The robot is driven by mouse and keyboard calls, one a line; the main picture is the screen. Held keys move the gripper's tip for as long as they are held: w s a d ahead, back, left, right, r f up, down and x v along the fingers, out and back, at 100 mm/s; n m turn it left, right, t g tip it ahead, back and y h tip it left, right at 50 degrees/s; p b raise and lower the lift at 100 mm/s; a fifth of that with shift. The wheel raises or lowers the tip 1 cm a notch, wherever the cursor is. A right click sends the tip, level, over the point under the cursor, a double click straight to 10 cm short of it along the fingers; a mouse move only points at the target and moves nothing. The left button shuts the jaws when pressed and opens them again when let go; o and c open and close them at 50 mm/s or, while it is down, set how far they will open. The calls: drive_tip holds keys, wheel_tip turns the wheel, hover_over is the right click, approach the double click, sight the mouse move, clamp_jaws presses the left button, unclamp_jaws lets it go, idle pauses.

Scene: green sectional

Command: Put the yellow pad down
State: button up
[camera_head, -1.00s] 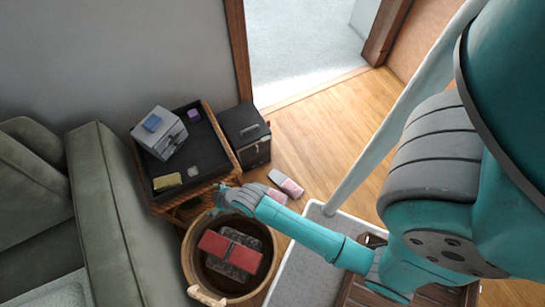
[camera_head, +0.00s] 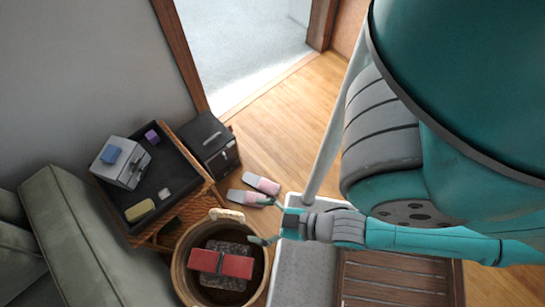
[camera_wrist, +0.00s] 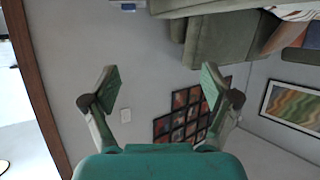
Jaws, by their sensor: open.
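The yellow pad (camera_head: 140,210) lies flat on the black top of the wicker side table (camera_head: 185,180), near its front left edge. Nothing holds it. My gripper (camera_head: 263,222) is open and empty, to the right of the table and above the right rim of the round basket. The pad does not show in the wrist view.
A grey box (camera_head: 121,163) with a blue item (camera_head: 110,154) on it, a purple block (camera_head: 151,136) and a small white piece (camera_head: 164,193) share the tabletop. A black case (camera_head: 208,145) stands behind. Pink-and-white slippers (camera_head: 262,184) lie on the floor.

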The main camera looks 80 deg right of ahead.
drive_tip(key=s+r+t, duration=0.1)
drive_tip(key=s+r, duration=0.2)
drive_tip(key=r, duration=0.5)
drive_tip(key=shift+s, duration=0.25)
drive_tip(key=shift+a, duration=0.1)
idle(0.8)
